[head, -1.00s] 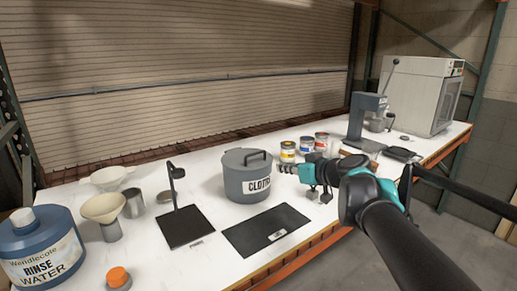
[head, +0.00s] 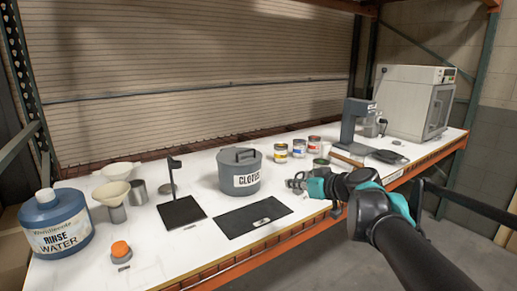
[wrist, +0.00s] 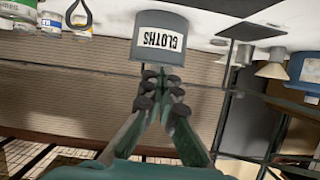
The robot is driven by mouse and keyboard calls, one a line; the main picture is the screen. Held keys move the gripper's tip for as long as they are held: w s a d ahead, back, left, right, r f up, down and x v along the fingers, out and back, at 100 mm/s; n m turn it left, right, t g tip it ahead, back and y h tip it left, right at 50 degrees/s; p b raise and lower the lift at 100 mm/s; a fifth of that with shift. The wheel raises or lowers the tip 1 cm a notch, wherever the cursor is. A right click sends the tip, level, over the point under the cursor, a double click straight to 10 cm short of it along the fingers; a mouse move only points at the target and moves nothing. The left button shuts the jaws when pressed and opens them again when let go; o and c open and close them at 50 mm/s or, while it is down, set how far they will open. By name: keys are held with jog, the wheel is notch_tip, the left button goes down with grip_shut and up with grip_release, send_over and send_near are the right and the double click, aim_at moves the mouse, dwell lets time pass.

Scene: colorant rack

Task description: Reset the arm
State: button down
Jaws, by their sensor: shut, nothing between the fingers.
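My gripper (head: 296,184) is over the front part of the white bench, right of the grey bin labelled CLOTHS (head: 240,181) and apart from it in the head view. Its fingers are together with nothing between them. In the wrist view the picture is upside down; my gripper (wrist: 160,75) points toward the CLOTHS bin (wrist: 160,55), with its fingertips overlapping the bin's edge in the picture. My arm reaches in from the lower right of the head view.
Several paint cans (head: 298,149) stand behind my gripper. A grey press stand (head: 352,125) and an oven (head: 412,100) are at the right. A black mat (head: 240,222) lies in front of the bin. The rinse water jug (head: 55,222) and funnels are at the left.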

jog(key=s+d+f+m+g+h, duration=0.2)
jog(key=s+d+f, duration=0.1)
jog(key=f, duration=0.5)
jog(key=s+d+f+m+g+h, duration=0.2)
jog(key=s+f+h, duration=0.1)
jog(key=f, duration=0.6)
jog(key=s+d+f+m+g+h, duration=0.2)
jog(key=s+f, duration=0.3)
jog(key=f, duration=0.3)
jog(key=shift+d+f+g+h, duration=0.2)
jog(key=shift+d+g+h, duration=0.2)
jog(key=shift+d+g, duration=0.35)
